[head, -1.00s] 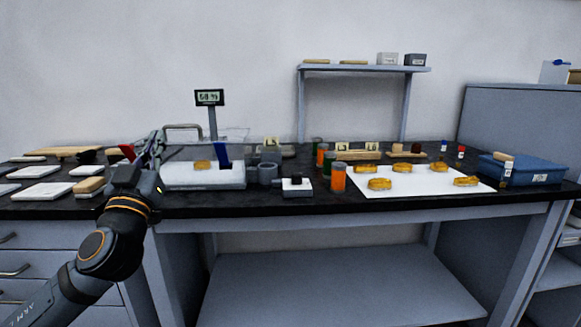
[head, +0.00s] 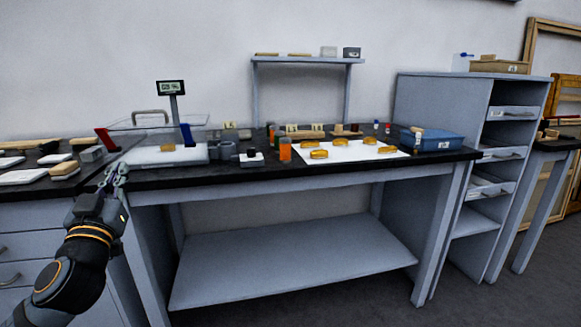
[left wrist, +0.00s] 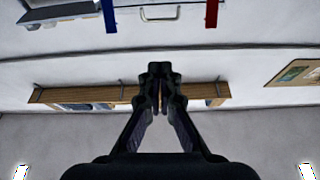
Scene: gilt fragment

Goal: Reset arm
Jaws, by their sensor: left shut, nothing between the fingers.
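My left gripper (head: 117,172) is at the left in the head view, in front of the dark bench's front edge and near the scale. It points up. In the left wrist view its two dark fingers (left wrist: 160,92) meet at the tips with nothing between them. My right gripper shows in neither view.
The black bench top (head: 240,172) carries a scale with a display (head: 171,88), an orange jar (head: 285,150), gold fragments on a white sheet (head: 345,153) and a blue tray (head: 440,142). A grey cabinet (head: 440,110) stands at right. The floor in front is clear.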

